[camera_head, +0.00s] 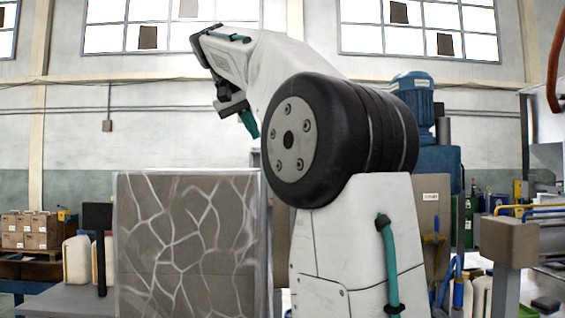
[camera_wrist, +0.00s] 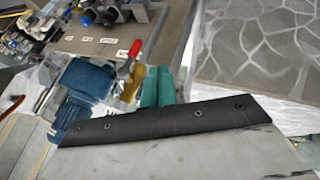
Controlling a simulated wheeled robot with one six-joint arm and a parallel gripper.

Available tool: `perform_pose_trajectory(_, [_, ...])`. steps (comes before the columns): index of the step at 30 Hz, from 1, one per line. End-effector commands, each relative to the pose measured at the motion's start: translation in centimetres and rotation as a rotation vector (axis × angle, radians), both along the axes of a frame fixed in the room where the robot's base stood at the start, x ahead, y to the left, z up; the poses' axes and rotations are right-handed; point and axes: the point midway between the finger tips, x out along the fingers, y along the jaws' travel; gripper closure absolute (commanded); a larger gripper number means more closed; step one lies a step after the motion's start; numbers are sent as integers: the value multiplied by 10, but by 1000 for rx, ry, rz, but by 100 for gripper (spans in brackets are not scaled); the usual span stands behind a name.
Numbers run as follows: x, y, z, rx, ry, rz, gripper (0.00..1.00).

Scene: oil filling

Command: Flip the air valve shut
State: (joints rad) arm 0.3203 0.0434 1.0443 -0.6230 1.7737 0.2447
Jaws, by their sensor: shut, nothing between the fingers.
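A small valve with a red handle (camera_wrist: 135,48) and a brass-yellow body (camera_wrist: 130,82) shows in the wrist view, which I take to be the air valve. Its handle points up in the picture; I cannot tell whether it is open or shut. My gripper's teal fingers (camera_wrist: 158,88) are together and empty, just right of the valve in the wrist view. I cannot tell whether they touch it. In the head view my gripper (camera_head: 249,124) hangs high, left of my arm's large joint. The valve is not made out in the head view.
A blue motor unit (camera_wrist: 88,82) lies left of the valve in the wrist view; a blue motor (camera_head: 413,95) shows behind my arm in the head view. A panel with a cracked pattern (camera_head: 185,245) stands at front left. Pale jugs (camera_head: 77,262) and boxes (camera_head: 30,230) are farther left.

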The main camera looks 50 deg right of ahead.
Motion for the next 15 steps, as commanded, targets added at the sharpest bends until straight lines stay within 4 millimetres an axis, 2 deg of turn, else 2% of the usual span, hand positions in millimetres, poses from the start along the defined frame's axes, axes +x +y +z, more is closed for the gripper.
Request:
perform_pose_trajectory(9, [0,-1,-2,1,0,2,100])
perform_pose_trajectory(15, [-1,-15,-21,2,1,0,100])
